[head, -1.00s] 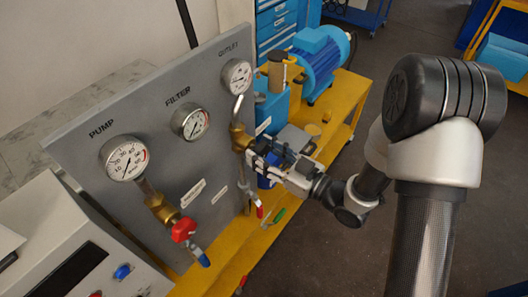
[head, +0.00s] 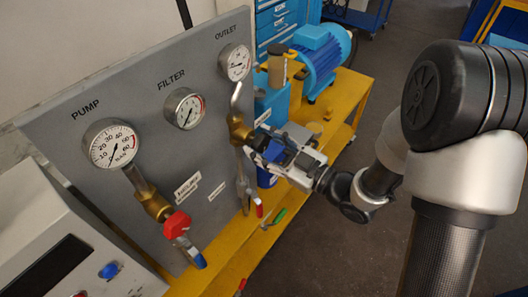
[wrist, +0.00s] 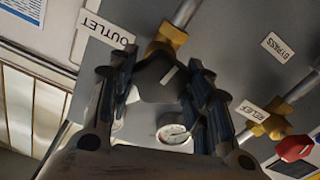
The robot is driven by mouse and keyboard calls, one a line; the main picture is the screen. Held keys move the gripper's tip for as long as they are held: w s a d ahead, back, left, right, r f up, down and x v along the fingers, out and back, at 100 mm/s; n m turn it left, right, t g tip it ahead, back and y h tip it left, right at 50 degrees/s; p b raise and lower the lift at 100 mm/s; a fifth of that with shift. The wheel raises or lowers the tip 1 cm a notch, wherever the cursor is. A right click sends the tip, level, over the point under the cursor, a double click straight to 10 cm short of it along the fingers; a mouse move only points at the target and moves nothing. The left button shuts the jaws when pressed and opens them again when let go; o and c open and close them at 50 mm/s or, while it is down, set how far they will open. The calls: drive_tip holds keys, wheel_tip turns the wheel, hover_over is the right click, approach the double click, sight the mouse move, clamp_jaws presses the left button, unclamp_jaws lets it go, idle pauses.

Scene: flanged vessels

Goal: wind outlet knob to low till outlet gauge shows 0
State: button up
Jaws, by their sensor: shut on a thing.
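The outlet gauge (head: 235,62) is a round white dial under the OUTLET lettering at the panel's right; its needle is too small to read surely. Below it, a pipe runs to a brass valve body (head: 240,130). My gripper (head: 258,143) is at this valve, its fingers hiding the outlet knob in the head view. In the wrist view the dark knob (wrist: 160,78) with a pale mark line sits between the fingers of my gripper (wrist: 157,85), which is shut on it. A dial (wrist: 173,132) shows partly below the knob there.
The pump gauge (head: 110,145) and filter gauge (head: 184,108) are on the panel to the left. A red-handled valve (head: 177,224) sits below the pump gauge. A blue motor (head: 319,57) stands behind on the yellow bench (head: 345,108).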

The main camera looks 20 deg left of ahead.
drive_tip(key=n+b, duration=0.1)
drive_tip(key=b, duration=0.1)
drive_tip(key=n+b, duration=0.1)
drive_tip(key=n, duration=0.1)
drive_tip(key=n+b, duration=0.1)
drive_tip(key=b, duration=0.1)
drive_tip(key=shift+f+n+b, duration=0.25)
drive_tip(key=shift+n+b, duration=0.1)
drive_tip(key=shift+n, duration=0.05)
drive_tip(key=n+b, duration=0.2)
drive_tip(key=shift+n, duration=0.3)
drive_tip(key=n, duration=0.4)
drive_tip(key=shift+r+n, duration=0.15)
drive_tip(key=shift+n, duration=0.15)
drive_tip(key=n, duration=0.4)
drive_tip(key=shift+n, duration=0.3)
drive_tip(key=n, duration=1.3)
drive_tip(key=shift+n, duration=2.3)
